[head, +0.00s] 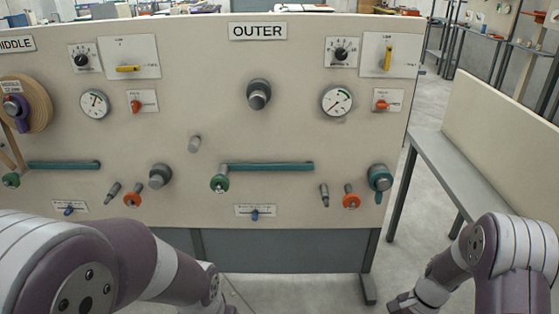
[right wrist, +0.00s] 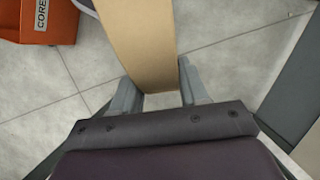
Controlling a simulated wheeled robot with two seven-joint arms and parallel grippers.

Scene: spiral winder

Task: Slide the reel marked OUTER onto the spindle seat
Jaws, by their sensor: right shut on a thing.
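Under the OUTER sign (head: 258,31) on the beige panel, a short dark round stub with a grey collar (head: 258,94) sticks out bare; it looks like the spindle seat. My right gripper (right wrist: 158,82) is shut on a broad tan piece (right wrist: 140,35), which looks like the rim of a reel. No marking on it shows, and most of it is out of frame. In the head view my right arm is low at the right, in front of and below the panel, and the held piece is not visible. My left arm is low at the left; its gripper is out of view.
A tan reel (head: 38,100) is mounted on the panel's MIDDLE section at the left. Teal bars (head: 268,166), knobs and gauges (head: 337,101) stick out from the panel. A grey bench (head: 455,165) stands at the right. An orange bin (right wrist: 40,22) marked CORE is on the floor.

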